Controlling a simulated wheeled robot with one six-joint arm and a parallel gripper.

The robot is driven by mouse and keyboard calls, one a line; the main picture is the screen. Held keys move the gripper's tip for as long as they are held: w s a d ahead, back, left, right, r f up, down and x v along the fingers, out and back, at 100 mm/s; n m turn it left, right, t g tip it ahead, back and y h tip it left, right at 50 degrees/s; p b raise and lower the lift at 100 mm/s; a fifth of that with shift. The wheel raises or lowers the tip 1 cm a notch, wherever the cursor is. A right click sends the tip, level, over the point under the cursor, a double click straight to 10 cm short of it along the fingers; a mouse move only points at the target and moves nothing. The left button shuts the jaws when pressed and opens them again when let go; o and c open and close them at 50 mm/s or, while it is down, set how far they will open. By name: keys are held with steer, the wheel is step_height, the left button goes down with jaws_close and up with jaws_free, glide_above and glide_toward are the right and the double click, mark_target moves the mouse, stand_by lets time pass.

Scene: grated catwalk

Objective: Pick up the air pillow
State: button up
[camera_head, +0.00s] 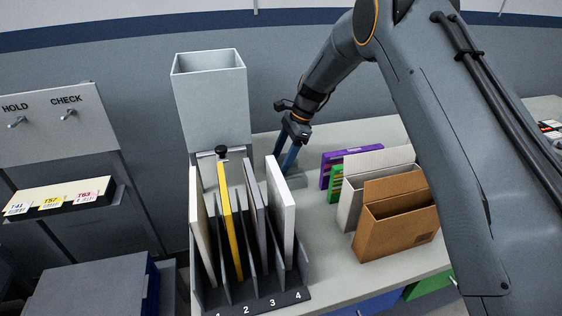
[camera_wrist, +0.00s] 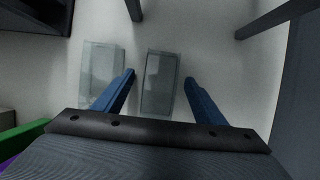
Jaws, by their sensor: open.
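Two pale, translucent, flat rectangular pieces lie side by side on the light grey surface in the wrist view, and both look like air pillows. One air pillow (camera_wrist: 161,72) lies between the two blue fingers of my gripper (camera_wrist: 160,78). The other pillow (camera_wrist: 101,62) lies just left of the left finger. My gripper is open with nothing gripped; I cannot tell whether a finger touches either pillow. In the head view my gripper (camera_head: 288,160) points down at the table behind the slotted rack, and the pillows are hard to make out there.
The slotted rack (camera_head: 262,303) with upright boards stands in front of my gripper. A tall grey bin (camera_head: 210,95) is to the left. An open brown box (camera_head: 398,232), a white box and purple and green items stand on the table (camera_head: 330,265) to the right.

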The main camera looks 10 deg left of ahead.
steer(key=shift+f, duration=0.15)
steer(key=shift+c, duration=0.5)
steer(key=c, duration=1)
